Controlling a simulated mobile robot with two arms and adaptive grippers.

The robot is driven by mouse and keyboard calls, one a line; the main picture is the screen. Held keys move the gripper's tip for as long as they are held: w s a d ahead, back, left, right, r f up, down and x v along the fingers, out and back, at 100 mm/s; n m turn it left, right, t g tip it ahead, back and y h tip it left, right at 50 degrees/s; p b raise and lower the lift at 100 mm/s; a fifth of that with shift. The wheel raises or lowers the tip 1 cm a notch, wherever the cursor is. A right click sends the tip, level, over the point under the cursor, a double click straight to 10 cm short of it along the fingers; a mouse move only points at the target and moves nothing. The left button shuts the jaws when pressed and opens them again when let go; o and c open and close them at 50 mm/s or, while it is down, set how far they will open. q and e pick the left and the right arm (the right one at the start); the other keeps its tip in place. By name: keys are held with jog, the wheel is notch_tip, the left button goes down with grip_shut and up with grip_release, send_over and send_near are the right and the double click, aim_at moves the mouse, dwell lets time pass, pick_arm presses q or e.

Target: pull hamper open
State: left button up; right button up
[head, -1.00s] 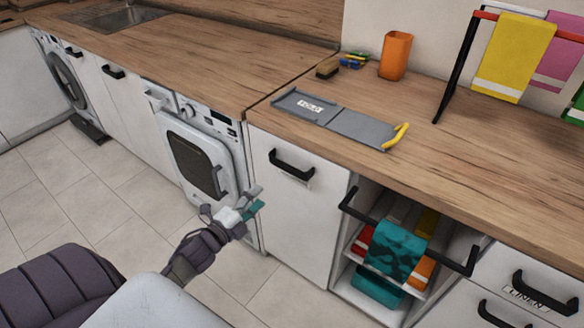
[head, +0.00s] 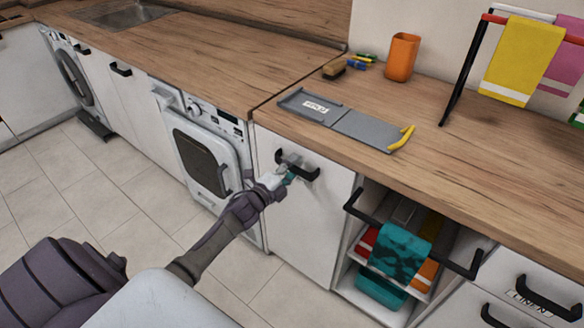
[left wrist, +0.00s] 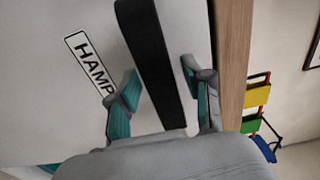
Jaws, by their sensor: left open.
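The hamper is a white front panel (head: 305,225) under the wooden counter, with a black bar handle (head: 310,171) near its top. In the left wrist view a label reading "HAMP" (left wrist: 90,62) shows on the panel, partly covered by a finger. My left gripper (head: 287,176) is at the handle. In the left wrist view its teal-padded fingers (left wrist: 163,98) are open, one on each side of the black handle (left wrist: 150,60), with gaps visible. The hamper front looks flush with the cabinet. My right gripper is not in view.
A white washing machine (head: 207,150) stands left of the hamper. An open shelf unit with towels (head: 402,248) and black handles is to the right. A grey folding board (head: 345,121) and an orange cup (head: 402,57) are on the counter. The tiled floor (head: 140,200) is clear.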

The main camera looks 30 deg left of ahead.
pick_arm(q)
grip_shut()
dwell(0.3)
